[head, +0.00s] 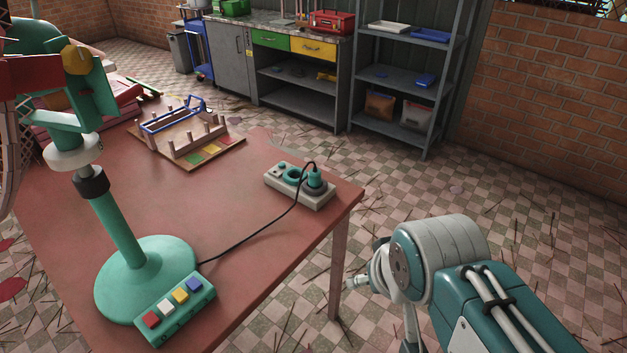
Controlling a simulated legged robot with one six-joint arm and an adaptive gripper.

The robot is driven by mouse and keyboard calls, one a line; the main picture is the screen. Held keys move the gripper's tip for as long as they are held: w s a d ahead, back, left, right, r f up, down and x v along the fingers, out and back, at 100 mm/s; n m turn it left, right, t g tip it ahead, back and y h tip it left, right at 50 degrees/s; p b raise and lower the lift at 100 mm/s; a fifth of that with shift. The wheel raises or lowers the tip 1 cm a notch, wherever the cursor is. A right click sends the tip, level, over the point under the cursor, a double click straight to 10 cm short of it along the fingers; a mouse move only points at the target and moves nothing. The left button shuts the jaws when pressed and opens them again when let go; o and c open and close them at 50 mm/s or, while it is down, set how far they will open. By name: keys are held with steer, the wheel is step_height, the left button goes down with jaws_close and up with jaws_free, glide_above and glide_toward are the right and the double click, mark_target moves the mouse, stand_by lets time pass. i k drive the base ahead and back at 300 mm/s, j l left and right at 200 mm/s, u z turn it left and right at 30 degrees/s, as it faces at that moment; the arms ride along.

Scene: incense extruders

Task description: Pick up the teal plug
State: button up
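The teal plug (314,178) stands upright in the right end of a pale power strip (316,201), seated in a dark round socket. A black cord (262,236) loops from the plug's top and runs across the table to the teal lamp-like stand. The strip also has a teal-ringed socket (293,173) left of the plug. Part of my arm shows at the lower right, beyond the table's edge and apart from the plug.
The red table (228,195) has a teal stand (145,278) with a button box (176,308) at its front left. A wooden board with a pegged rack (195,149) lies behind. The table's right edge is near the strip; tiled floor lies beyond.

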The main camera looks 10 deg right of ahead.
mark_target(315, 182)
steer(key=i+l+u, duration=0.25)
steer(key=i+l, duration=0.75)
steer(key=i, duration=0.15)
